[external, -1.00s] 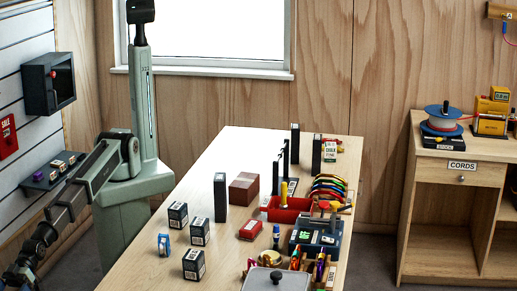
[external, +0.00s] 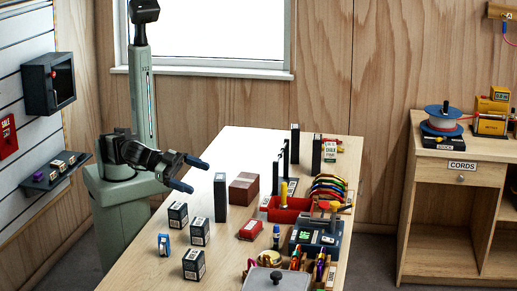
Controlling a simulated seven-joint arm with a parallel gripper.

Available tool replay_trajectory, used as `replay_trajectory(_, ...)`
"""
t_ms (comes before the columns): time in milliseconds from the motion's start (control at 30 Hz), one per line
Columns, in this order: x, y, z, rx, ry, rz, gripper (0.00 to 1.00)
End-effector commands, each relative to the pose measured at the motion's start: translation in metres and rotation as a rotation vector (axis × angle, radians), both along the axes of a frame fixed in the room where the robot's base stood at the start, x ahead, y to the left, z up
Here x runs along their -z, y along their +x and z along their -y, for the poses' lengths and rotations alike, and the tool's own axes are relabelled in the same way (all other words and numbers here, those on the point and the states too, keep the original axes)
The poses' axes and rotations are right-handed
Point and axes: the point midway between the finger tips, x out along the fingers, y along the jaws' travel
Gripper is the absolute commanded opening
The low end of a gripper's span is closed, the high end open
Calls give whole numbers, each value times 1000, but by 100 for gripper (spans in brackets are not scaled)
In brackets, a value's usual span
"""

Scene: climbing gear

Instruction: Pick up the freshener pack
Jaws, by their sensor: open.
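A small blue and white pack (external: 164,244) stands at the table's left edge; it looks most like the freshener pack, but its label is too small to read. My gripper (external: 198,177) is open and empty, in the air over the left side of the table. Its blue-grey fingertips point right, wide apart. In the picture it is above and to the right of the blue and white pack and well apart from it.
Dark labelled boxes (external: 178,215) stand close to the pack on the wooden table (external: 240,160). A tall black box (external: 220,197) and a brown box (external: 244,187) stand right of my gripper. A red bin (external: 287,213) and several tools crowd the right side. The far left tabletop is clear.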

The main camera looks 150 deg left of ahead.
Motion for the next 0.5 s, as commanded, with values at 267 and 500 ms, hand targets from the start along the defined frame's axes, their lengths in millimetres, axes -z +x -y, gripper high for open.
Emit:
replay_trajectory(267,18,-73,-75,-320,-201,102,100)
replay_trajectory(500,44,-88,-81,-409,-324,127,100)
